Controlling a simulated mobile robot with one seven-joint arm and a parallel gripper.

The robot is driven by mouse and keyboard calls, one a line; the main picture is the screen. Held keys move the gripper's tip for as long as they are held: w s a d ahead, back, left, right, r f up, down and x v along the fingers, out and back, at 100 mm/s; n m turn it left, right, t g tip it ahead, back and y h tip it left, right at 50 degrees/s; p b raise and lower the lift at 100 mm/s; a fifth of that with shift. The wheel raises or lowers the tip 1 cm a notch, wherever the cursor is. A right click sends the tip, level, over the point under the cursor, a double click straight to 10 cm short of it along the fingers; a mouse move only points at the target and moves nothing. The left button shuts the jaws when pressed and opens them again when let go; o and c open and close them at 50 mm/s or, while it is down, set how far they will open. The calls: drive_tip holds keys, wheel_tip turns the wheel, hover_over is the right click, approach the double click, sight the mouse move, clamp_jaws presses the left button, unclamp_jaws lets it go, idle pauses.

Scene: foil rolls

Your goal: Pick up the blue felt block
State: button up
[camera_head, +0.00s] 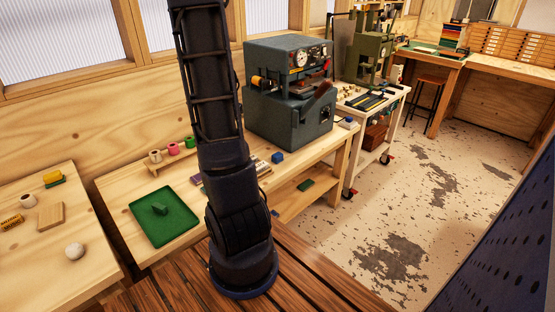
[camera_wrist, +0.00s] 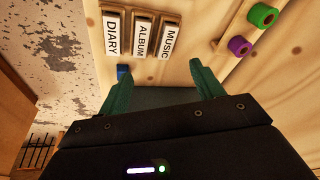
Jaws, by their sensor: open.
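The blue felt block (camera_head: 277,157) is a small blue cube on the wooden workbench (camera_head: 120,196), in front of the large grey press in the head view. In the wrist view the block (camera_wrist: 123,71) shows at the tip of the left finger, which partly hides it, beside the labelled spines. My gripper (camera_wrist: 160,72) is open, its two green fingers spread wide with nothing between them. The block looks beyond the left fingertip; I cannot tell how far. The head view shows my arm but not my gripper.
A grey press (camera_head: 290,95) stands right behind the block. Spines marked DIARY, ALBUM and MUSIC (camera_wrist: 143,35) lie close by. Coloured rolls (camera_head: 173,149) stand on a rack at the back. A side table (camera_head: 50,270) is at left.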

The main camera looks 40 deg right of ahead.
drive_tip(key=s+d+f+m+g+h, duration=0.1)
drive_tip(key=d+f+m, duration=0.2)
drive_tip(key=d+f, duration=0.6)
drive_tip(key=m+g+h, duration=0.1)
drive_tip(key=m, duration=0.1)
approach(277, 154)
drive_tip(key=x, duration=0.4)
drive_tip(key=shift+s+a+f, duration=0.15)
drive_tip(key=shift+s+f, duration=0.15)
drive_tip(key=shift+f, duration=0.1)
drive_tip(key=shift+x, duration=2.85)
drive_tip(key=shift+w+d+r, duration=0.1)
drive_tip(key=shift+d, duration=0.1)
drive_tip(key=c, duration=1.1)
drive_tip(key=shift+r, duration=0.1)
